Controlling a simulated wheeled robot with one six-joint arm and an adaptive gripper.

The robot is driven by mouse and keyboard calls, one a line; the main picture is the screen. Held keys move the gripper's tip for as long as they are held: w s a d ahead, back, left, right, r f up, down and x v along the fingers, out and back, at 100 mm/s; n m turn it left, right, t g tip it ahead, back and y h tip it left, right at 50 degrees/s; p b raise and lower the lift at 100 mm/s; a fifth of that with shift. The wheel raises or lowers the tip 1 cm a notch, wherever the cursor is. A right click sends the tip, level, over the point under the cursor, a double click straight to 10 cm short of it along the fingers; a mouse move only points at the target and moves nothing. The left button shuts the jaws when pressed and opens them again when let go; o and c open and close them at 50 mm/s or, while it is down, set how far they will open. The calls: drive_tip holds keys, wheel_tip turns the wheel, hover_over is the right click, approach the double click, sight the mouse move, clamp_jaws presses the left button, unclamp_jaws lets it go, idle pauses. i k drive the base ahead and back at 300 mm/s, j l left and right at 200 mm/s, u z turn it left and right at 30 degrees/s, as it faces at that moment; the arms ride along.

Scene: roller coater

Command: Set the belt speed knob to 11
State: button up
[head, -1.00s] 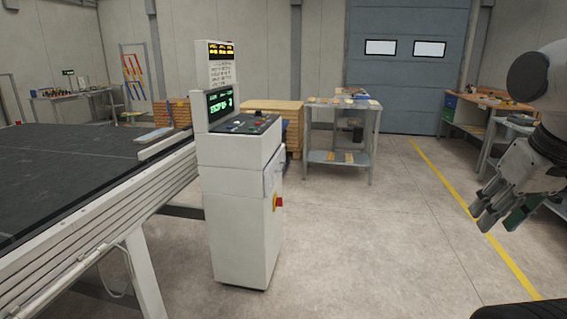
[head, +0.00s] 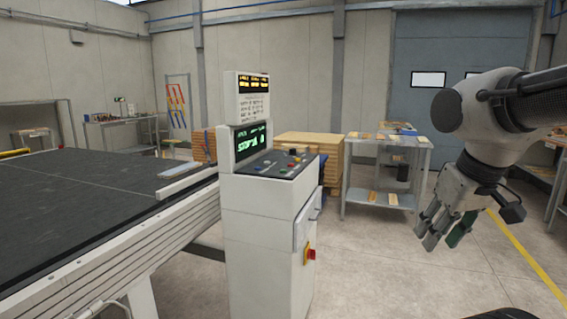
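A white control cabinet (head: 262,232) stands left of centre in the head view, beside the end of the conveyor. Its sloped dark panel (head: 270,170) carries several small coloured buttons and knobs; which one is the belt speed knob is too small to tell. A screen (head: 252,140) with green text, partly reading "STOP", stands behind the panel. My gripper (head: 440,230) hangs at the right, pointing down, well to the right of the cabinet and apart from everything. Its fingers look spread, with nothing visible between them.
The dark conveyor belt (head: 70,200) fills the left. A red and yellow switch (head: 309,256) sticks out of the cabinet's right side. A metal table (head: 384,170) and stacked boards (head: 312,148) stand behind. The floor between cabinet and gripper is clear.

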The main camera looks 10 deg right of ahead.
sight(292, 151)
drive_tip(key=i+j+z, duration=0.1)
drive_tip(key=i, duration=0.45)
drive_tip(key=i+j+z, duration=0.1)
drive_tip(key=i+j, duration=0.15)
drive_tip(key=i, duration=0.25)
drive_tip(key=i+j+z, duration=0.1)
drive_tip(key=i, duration=0.4)
drive_tip(key=i+j+z, duration=0.1)
drive_tip(key=i+j, duration=0.3)
drive_tip(key=i, duration=0.1)
